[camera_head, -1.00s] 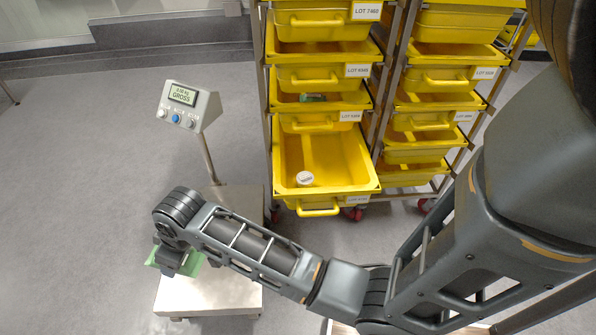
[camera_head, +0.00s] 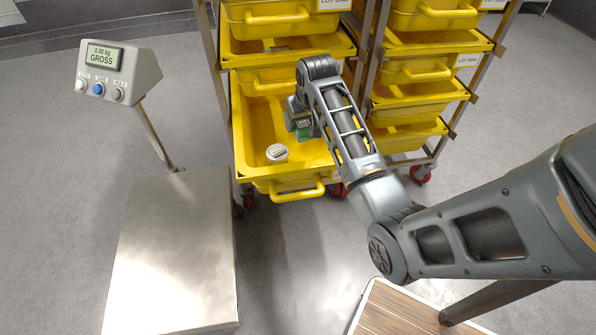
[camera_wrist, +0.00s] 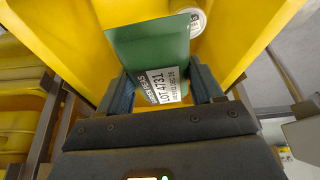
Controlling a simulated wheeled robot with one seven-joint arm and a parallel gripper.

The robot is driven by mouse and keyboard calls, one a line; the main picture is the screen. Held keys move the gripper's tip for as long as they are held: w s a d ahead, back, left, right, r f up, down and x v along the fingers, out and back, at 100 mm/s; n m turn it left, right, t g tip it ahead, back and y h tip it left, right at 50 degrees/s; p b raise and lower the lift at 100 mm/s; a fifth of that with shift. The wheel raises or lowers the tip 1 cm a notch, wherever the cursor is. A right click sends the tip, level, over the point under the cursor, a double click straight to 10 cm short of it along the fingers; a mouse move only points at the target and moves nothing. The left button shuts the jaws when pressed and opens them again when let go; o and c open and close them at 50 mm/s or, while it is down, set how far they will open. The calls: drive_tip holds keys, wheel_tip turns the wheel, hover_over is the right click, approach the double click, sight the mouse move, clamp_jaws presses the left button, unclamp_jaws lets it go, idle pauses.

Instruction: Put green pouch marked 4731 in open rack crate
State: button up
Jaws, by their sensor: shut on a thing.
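The green pouch (camera_wrist: 148,50) is between the fingers of my gripper (camera_wrist: 160,85) in the wrist view, with its white label reading LOT 4731 facing the camera. In the head view my gripper (camera_head: 302,122) is over the right part of the open rack crate (camera_head: 250,125), and a bit of the pouch (camera_head: 304,133) shows below it. The gripper is shut on the pouch. The open crate is a yellow bin pulled out low on the rack. Whether the pouch touches the crate's floor cannot be told.
A white round container (camera_head: 277,153) stands in the open crate, and its lid shows in the wrist view (camera_wrist: 196,20). A platform scale (camera_head: 172,250) with an empty plate reads 0.00 kg on its display (camera_head: 103,53). More yellow crates (camera_head: 415,95) fill the rack around.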

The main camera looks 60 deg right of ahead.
drive_tip(key=s+d+f+m+b, duration=0.2)
drive_tip(key=s+d+f+b, duration=0.15)
drive_tip(key=d+f, duration=0.2)
wheel_tip(320, 180, down, 8)
drive_tip(key=b, duration=0.1)
drive_tip(key=shift+s+d+f+g+h, duration=0.25)
drive_tip(key=shift+s+d+g+h, duration=0.05)
drive_tip(key=shift+f+b, duration=0.3)
drive_tip(key=shift+f, duration=0.1)
drive_tip(key=shift+f, duration=0.2)
drive_tip(key=o, duration=1.6)
drive_tip(key=shift+c, duration=0.2)
